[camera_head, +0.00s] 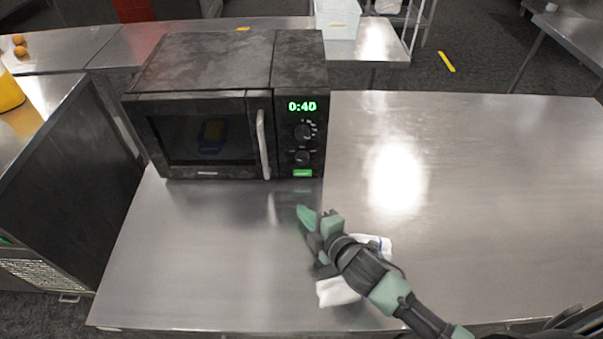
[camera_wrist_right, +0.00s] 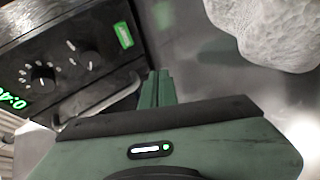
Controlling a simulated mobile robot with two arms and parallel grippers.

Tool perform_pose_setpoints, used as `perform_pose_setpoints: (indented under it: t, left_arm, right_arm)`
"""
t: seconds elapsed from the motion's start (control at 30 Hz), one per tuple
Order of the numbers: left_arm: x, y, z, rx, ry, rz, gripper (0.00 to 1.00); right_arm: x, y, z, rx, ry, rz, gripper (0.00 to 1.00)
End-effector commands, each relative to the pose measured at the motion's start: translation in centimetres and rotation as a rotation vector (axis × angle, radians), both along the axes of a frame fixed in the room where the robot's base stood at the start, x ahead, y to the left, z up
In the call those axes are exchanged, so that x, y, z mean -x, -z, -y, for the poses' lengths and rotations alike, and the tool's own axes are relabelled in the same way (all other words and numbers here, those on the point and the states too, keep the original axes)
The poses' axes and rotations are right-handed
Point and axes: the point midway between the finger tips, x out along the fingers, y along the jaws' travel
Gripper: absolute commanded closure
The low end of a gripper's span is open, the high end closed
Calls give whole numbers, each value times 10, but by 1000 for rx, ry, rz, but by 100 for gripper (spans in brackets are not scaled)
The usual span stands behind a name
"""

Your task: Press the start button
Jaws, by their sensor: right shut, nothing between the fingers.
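A black microwave (camera_head: 212,66) stands on the steel table, its door closed and its display (camera_head: 302,106) reading 0:40. Below two dark knobs is a green-lit start button (camera_head: 303,173), at the bottom of the control panel. The button also shows in the right wrist view (camera_wrist_right: 124,35). My right gripper (camera_head: 306,214) is shut and empty, in front of and below the button, apart from it. In the right wrist view its closed fingers (camera_wrist_right: 158,88) point toward the panel's lower edge. My left gripper is not in view.
A white item (camera_head: 338,292) lies partly hidden under my right arm; a pale lumpy object (camera_wrist_right: 268,30) shows in the wrist view. The steel table (camera_head: 480,190) is clear to the right. A white bin (camera_head: 337,20) stands behind the microwave.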

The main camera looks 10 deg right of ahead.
Motion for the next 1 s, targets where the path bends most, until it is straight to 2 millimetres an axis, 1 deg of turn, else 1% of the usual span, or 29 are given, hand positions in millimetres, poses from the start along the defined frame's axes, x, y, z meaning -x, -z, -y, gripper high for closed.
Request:
perform_pose_setpoints:
  t: [0.03, 0.07, 0.17, 0.27, 0.4, 0.5, 0.63, 0.7, 0.83, 1.0]
  left_arm:
    - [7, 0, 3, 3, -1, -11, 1]
    - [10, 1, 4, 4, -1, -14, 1]
    - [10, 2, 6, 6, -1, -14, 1]
    - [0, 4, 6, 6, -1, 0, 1]
    - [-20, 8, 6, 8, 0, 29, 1]
    - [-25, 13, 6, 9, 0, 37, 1]
    - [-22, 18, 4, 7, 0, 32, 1]
    - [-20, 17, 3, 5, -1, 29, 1]
    - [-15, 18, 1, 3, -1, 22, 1]
    - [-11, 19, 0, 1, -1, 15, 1]
  right_arm:
    - [0, 0, 0, -1, 1, 1, 100]
    - [-1, 0, 0, -1, 1, 1, 100]
    - [-4, 0, 1, -1, 1, 1, 100]
    - [-13, 1, 2, -1, 1, 2, 100]
    - [-31, 0, 7, -1, 2, 4, 100]
    - [-46, 2, 9, 0, 1, 2, 100]
    - [-63, 1, 13, -1, 2, 1, 100]
    - [-71, 0, 14, -1, 1, 1, 100]
    - [-80, 0, 16, -2, 2, -1, 100]
    - [-86, -1, 18, -2, 2, -1, 100]
